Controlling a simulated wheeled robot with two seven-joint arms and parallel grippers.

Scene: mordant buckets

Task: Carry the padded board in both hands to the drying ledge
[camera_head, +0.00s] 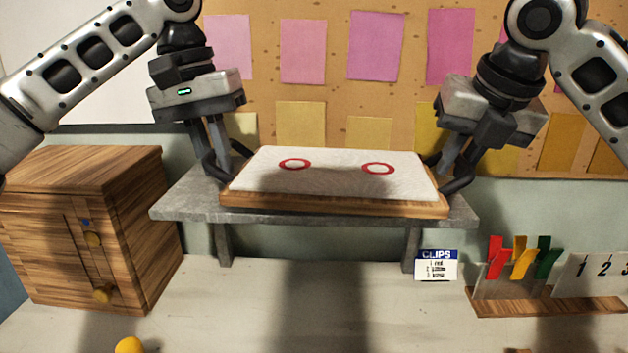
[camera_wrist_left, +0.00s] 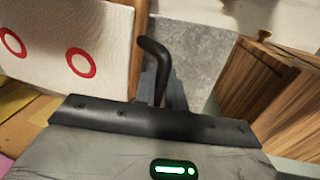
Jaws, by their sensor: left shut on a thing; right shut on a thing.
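The padded board (camera_head: 330,182) has a white padded top with two red rings and a wooden edge. In the head view it is level, at the grey drying ledge (camera_head: 185,207); I cannot tell whether it rests on the ledge or is just above it. My left gripper (camera_head: 228,168) is shut on the board's left end. My right gripper (camera_head: 446,178) is shut on its right end. In the left wrist view the board (camera_wrist_left: 110,35) is at upper left, beside my left gripper's dark finger (camera_wrist_left: 155,65); the ledge (camera_wrist_left: 195,40) shows below.
A wooden cabinet (camera_head: 85,225) with round knobs stands left of the ledge. At right are a CLIPS card (camera_head: 436,265), a rack of coloured clips (camera_head: 520,258) and a numbered card (camera_head: 597,272). A corkboard (camera_head: 340,95) with coloured sheets is behind. The middle counter (camera_head: 300,310) is clear.

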